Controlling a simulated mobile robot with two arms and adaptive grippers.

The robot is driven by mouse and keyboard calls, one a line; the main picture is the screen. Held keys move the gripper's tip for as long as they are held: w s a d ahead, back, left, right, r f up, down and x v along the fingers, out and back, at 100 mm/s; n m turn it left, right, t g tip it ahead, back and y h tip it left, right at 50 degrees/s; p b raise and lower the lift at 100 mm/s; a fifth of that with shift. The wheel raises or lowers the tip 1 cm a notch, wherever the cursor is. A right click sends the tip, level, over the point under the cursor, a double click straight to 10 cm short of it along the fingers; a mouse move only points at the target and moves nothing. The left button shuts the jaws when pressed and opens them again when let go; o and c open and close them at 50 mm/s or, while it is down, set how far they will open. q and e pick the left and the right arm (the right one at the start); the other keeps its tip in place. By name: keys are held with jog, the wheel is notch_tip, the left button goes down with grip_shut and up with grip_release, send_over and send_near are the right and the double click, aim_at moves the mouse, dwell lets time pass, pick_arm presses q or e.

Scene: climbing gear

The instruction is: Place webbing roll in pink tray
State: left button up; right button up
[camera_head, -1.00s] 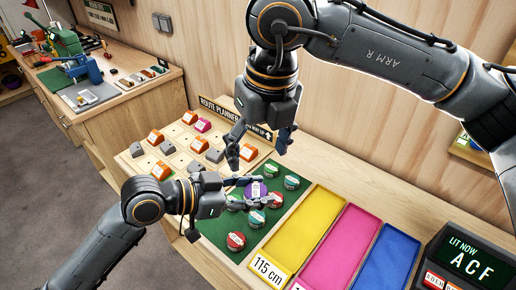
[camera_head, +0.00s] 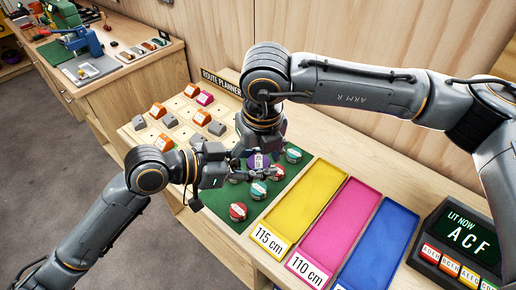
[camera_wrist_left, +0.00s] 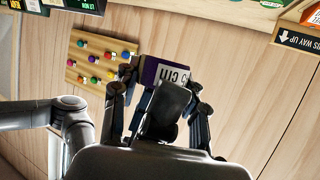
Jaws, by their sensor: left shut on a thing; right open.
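A purple webbing roll (camera_head: 258,161) with a white label shows over the green mat (camera_head: 218,206). My left gripper (camera_head: 260,170) is shut on it from the left. In the left wrist view the purple roll (camera_wrist_left: 150,69) sits between my left fingers (camera_wrist_left: 162,84), its label partly hidden and reading "5 cm". My right gripper (camera_head: 258,146) is open just above and behind the roll; its fingertips are largely hidden. I cannot tell whether it touches the roll. The pink tray (camera_head: 335,225), labelled 110 cm, is empty, to the right of both grippers.
Red and teal rolls, such as a red one (camera_head: 238,212), lie around the grippers on the mat. An empty yellow tray (camera_head: 304,205) stands between mat and pink tray; an empty blue tray (camera_head: 382,245) is beyond. A lit sign box (camera_head: 462,245) stands far right.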

jog(key=c, duration=1.2)
pick_arm(q)
jog(key=o, duration=1.2)
pick_arm(e)
jog(key=shift+c, duration=0.3)
